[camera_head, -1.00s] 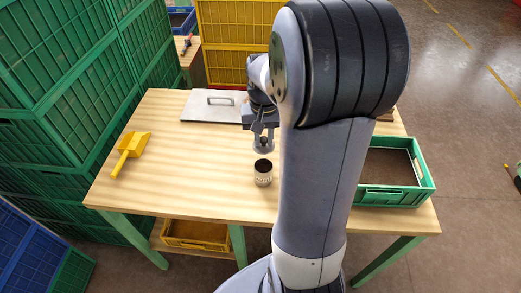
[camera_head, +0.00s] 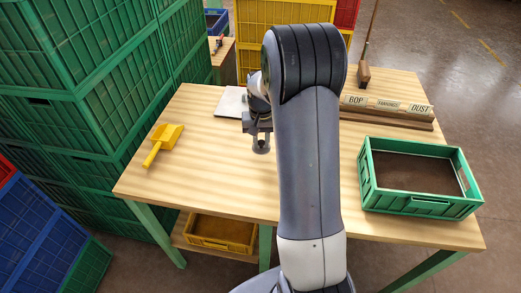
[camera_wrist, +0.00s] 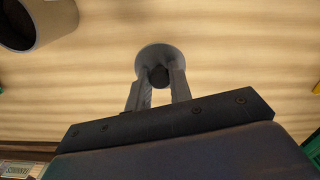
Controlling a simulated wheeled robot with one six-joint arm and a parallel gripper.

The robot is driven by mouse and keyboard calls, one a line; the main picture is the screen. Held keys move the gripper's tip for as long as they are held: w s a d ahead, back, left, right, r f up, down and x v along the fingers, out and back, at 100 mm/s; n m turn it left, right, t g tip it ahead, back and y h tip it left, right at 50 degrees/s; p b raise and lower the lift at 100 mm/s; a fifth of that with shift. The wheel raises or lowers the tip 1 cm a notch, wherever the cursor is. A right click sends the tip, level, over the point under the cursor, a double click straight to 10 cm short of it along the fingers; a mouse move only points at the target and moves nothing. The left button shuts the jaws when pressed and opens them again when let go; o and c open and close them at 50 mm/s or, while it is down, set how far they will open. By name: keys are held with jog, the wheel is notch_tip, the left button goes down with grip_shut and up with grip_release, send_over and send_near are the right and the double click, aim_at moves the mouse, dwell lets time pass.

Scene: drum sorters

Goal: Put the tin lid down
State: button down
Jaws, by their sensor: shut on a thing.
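My gripper (camera_head: 261,136) is over the middle of the table in the head view. It is shut on the knob of the round grey tin lid (camera_head: 261,149). In the wrist view the lid (camera_wrist: 160,50) shows beyond my gripper's fingertips (camera_wrist: 158,78), its dark knob between them. The lid looks level and close above the wood, but I cannot tell if it touches. The open tin (camera_wrist: 28,22) stands at the upper left of the wrist view, apart from the lid. My arm hides the tin in the head view.
A yellow scoop (camera_head: 163,145) lies on the table (camera_head: 205,185) at left. Bare wood lies between scoop and gripper.

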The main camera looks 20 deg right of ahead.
aim_at(261, 149)
jog(key=shift+f, duration=2.15)
jog(key=c, duration=1.3)
grip_release()
jog(key=shift+r, duration=0.1)
notch_tip(261, 149, up, 12)
jog(key=shift+r, duration=0.1)
jog(key=shift+f, duration=4.3)
